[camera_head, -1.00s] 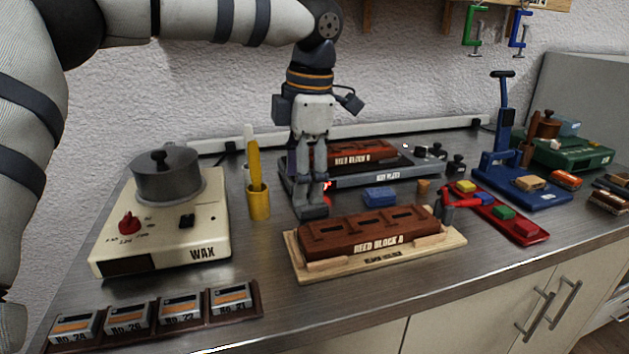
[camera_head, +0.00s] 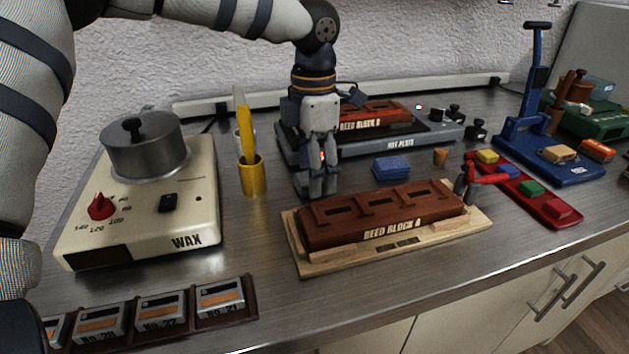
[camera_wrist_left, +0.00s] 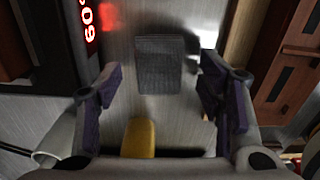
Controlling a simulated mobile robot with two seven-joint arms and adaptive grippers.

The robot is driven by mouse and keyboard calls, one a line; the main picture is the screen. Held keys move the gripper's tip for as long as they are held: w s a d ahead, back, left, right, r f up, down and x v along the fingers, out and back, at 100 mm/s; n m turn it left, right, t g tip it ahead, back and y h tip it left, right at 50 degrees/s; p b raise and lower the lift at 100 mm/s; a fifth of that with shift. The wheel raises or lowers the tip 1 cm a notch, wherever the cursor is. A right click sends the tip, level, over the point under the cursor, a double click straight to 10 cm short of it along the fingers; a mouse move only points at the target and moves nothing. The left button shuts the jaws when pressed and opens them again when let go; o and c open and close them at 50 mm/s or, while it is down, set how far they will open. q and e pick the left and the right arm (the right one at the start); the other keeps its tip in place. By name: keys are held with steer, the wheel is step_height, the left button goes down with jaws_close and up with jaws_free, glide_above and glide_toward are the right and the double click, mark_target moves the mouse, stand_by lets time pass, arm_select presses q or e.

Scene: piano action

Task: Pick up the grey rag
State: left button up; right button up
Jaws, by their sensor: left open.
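The grey rag (camera_wrist_left: 159,65) lies flat on the steel bench top in the left wrist view, a small dark grey rectangle. My left gripper (camera_wrist_left: 160,85) is open, with one finger on each side of the rag in that view and nothing between them. In the head view the left gripper (camera_head: 314,188) points down between the yellow cup and Reed Block A, in front of the hot plate. The rag cannot be made out there. My right gripper is not in view.
The hot plate (camera_head: 390,148) stands behind the gripper. Reed Block A (camera_head: 385,215) is in front, to the right. The yellow cup (camera_head: 253,178) with a tall yellow handle and the wax pot (camera_head: 143,145) are to the left. A blue block (camera_head: 391,168) is nearby.

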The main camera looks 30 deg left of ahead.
arm_select(q)
steer(key=shift+f, duration=0.3)
steer(key=c, duration=0.9)
steer(key=shift+r, duration=0.3)
steer(key=r, duration=0.2)
steer(key=d+r, duration=0.1)
steer(key=r, duration=0.1)
steer(key=shift+s, duration=0.1)
steer(key=s+d+r, duration=0.1)
steer(key=d+r, duration=0.1)
steer(key=d, duration=0.2)
steer(key=s+d+r, duration=0.2)
steer(key=d+r, duration=0.1)
steer(key=d, duration=0.1)
steer(key=s+d+r, duration=0.1)
steer(key=d+r, duration=0.2)
steer(key=d, duration=0.1)
steer(key=shift+s+d+r+p, duration=0.1)
steer(key=shift+s+r+p, duration=0.1)
steer(key=shift+p, duration=0.2)
